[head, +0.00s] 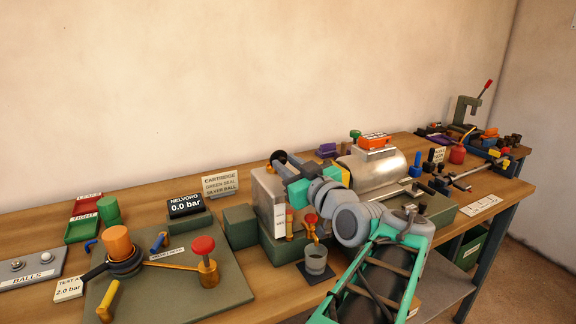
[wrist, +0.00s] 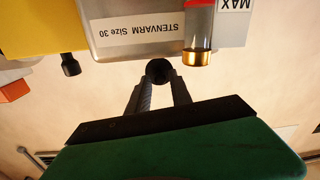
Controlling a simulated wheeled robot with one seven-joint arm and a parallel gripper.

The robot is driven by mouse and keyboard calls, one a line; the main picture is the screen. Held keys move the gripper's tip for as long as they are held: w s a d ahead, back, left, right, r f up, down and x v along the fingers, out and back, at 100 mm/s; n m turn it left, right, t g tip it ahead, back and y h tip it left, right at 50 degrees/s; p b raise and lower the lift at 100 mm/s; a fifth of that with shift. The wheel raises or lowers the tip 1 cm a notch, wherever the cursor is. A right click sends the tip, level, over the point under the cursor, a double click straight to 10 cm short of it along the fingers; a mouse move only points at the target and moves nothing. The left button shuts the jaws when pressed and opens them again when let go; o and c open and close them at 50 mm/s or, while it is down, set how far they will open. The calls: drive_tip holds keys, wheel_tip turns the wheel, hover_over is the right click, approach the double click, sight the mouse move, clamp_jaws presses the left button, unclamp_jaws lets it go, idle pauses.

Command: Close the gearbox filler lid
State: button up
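The gearbox is a grey metal box (head: 264,186) with a white label, left of my arm in the head view. In the wrist view its wall (wrist: 112,48) appears upside down, with the label "STENVARM Size 30" (wrist: 139,34). My gripper (wrist: 158,80) is at the top edge of the box. A dark round knob (wrist: 158,68) shows between or just beyond its fingertips. The fingers stand apart, but whether they press on the knob is unclear.
A red-and-brass sight glass (wrist: 197,50) is close beside the fingertips. A grey cup (head: 316,262) sits below a brass tap (head: 311,228). The wall behind is bare.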

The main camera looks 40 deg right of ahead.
clamp_jaws()
drive_tip(key=shift+r, duration=0.1)
idle(0.3)
